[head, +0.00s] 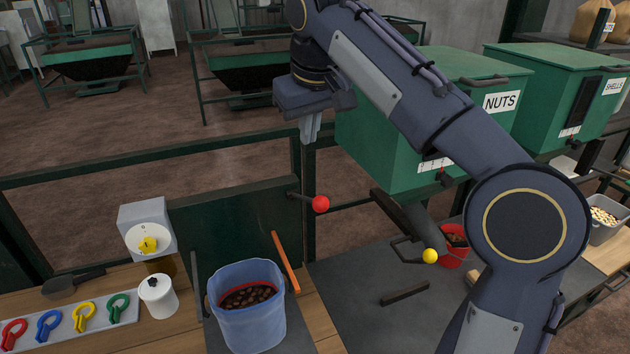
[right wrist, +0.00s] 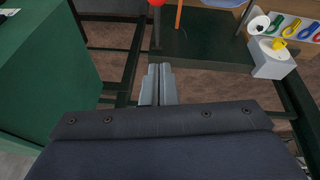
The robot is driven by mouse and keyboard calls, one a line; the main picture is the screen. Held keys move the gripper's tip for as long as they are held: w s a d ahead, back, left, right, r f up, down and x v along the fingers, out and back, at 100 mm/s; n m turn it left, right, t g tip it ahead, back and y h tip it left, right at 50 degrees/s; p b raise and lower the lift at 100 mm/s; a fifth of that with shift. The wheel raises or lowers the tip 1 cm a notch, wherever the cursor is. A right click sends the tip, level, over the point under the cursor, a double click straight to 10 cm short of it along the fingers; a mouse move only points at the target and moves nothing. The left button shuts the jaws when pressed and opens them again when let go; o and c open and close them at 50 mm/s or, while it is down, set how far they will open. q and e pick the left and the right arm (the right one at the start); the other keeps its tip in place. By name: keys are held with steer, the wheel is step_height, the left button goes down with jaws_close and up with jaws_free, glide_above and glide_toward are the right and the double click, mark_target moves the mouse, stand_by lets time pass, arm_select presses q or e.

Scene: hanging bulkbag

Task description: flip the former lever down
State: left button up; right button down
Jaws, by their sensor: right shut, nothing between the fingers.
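Two ball-ended levers are in the head view; I cannot tell by a label which is the former lever. One has a red knob (head: 320,204) on a dark rod that sticks out level by the green panel. The other has a yellow knob (head: 430,256) on a bent dark rod, lower and to the right. My right gripper (head: 311,138) points down above the red knob in the picture, shut and empty, with a gap between them. In the right wrist view its fingers (right wrist: 158,72) are together, and the red knob (right wrist: 156,2) shows at the top edge. My left gripper is out of view.
A green NUTS bin (head: 400,150) stands beside the right arm. Below are a blue bucket (head: 245,310) with brown contents, a white dial box (head: 148,235), a white jar (head: 157,297) and a tray of coloured clips (head: 95,308). A green rail (head: 240,147) runs behind.

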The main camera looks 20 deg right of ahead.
steer(key=f, duration=0.6)
steer(key=d+f+b, duration=0.1)
steer(key=f, duration=0.3)
steer(key=shift+w+f, duration=0.1)
steer(key=shift+w, duration=0.2)
steer(key=shift+s+f, duration=0.15)
steer(key=shift+s, duration=0.25)
steer(key=shift+f, duration=0.2)
steer(key=shift+s, duration=0.1)
